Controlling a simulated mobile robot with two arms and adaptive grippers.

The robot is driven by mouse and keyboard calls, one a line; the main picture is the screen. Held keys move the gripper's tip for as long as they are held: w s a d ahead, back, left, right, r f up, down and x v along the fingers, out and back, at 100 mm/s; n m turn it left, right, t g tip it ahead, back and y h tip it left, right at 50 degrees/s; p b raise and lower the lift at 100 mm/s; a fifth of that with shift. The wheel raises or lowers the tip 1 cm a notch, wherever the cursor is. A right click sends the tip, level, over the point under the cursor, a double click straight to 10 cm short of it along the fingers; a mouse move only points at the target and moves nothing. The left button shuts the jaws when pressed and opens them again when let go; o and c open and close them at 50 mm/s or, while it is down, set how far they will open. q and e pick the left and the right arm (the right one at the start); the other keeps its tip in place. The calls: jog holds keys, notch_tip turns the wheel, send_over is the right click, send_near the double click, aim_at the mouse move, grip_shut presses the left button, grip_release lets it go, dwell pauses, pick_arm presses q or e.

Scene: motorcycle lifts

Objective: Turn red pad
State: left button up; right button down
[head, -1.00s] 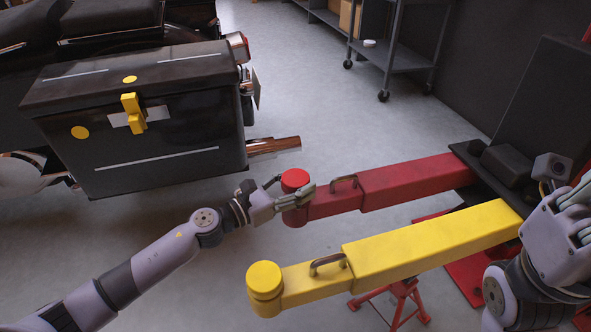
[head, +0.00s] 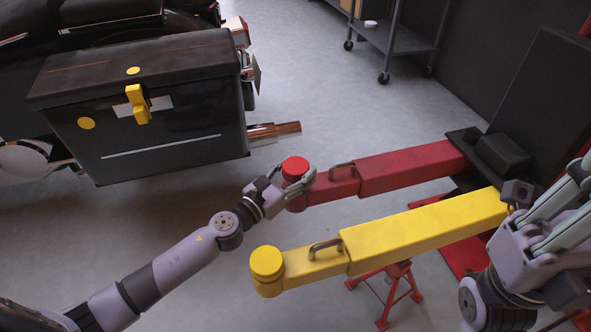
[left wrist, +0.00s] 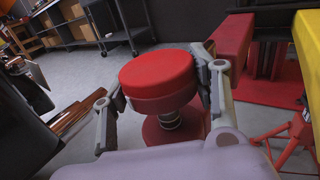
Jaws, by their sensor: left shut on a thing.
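The red pad (head: 295,168) is a round disc on the end of the red lift arm (head: 410,170). In the left wrist view the red pad (left wrist: 158,78) sits on a threaded post, with a gap showing between it and the red base below. My left gripper (head: 290,184) is shut on the red pad, one finger on each side of it, as the left wrist view (left wrist: 160,95) also shows. My right gripper (head: 570,200) is at the right edge, partly cut off, and its jaw state is unclear.
A yellow lift arm (head: 425,235) with a yellow pad (head: 267,263) lies nearer, close to my left gripper. A motorcycle with a black case (head: 150,115) and a copper exhaust pipe (head: 275,132) stands at the left. A red stand (head: 390,290) is under the yellow arm.

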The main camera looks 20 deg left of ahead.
pick_arm(q)
jog(key=o, duration=0.8)
jog(key=shift+s+d+f, duration=0.1)
jog(key=shift+s+f, duration=0.05)
jog(key=shift+f, duration=0.45)
jog(key=shift+o, duration=1.8)
jog(key=shift+r, duration=0.25)
jog(key=v, duration=1.1)
jog(key=shift+s+a, duration=0.25)
jog(key=shift+s, duration=0.1)
jog(key=shift+r, duration=0.15)
